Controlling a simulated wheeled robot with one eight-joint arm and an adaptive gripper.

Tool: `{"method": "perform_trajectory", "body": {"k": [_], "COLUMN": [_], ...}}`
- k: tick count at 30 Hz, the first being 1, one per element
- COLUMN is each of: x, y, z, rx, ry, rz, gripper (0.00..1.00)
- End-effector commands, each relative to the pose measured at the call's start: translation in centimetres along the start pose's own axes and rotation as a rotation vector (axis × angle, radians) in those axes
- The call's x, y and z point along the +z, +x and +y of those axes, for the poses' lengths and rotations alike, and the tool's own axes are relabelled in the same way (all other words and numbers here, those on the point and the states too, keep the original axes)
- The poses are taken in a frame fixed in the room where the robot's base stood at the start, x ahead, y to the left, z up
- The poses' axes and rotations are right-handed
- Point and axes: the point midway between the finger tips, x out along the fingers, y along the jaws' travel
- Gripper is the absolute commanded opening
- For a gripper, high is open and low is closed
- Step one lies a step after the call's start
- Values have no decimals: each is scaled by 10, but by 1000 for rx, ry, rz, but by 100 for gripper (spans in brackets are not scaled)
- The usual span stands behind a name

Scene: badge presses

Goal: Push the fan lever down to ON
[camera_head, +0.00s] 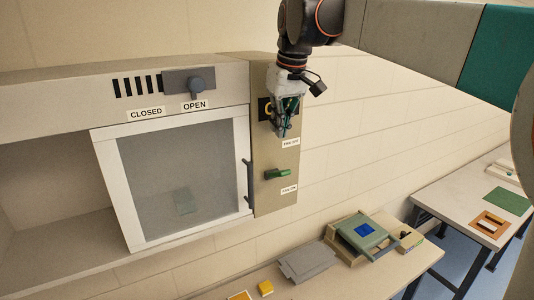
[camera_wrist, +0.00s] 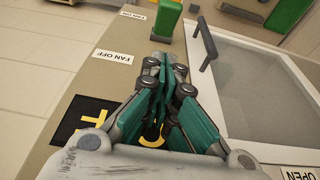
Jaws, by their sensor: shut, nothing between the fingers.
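The green fan lever (camera_head: 277,174) sticks out from the beige side panel, between the FAN OFF label (camera_head: 291,143) above and the FAN ON label (camera_head: 289,189) below. It is nearer the FAN ON label.
A black plate with a yellow mark (camera_wrist: 82,120) lies behind my gripper on the panel. Left of the panel is a white-framed sliding window (camera_head: 110,190) with a dark handle (camera_head: 248,180). A bench with a green press (camera_head: 362,232) stands below. The wall to the right is clear.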

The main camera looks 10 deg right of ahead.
Motion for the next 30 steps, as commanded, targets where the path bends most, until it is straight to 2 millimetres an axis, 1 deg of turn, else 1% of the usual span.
{"method": "perform_trajectory", "body": {"k": [3,8,12,19,30], "x": [-1,0,14,27,28], "y": [21,50,62,75,78], "z": [0,0,0,0,0], "rx": [0,0,0,0,0], "ry": [0,0,1,1,1], "rz": [0,0,0,0,0], "gripper": [0,0,0,0,0]}}
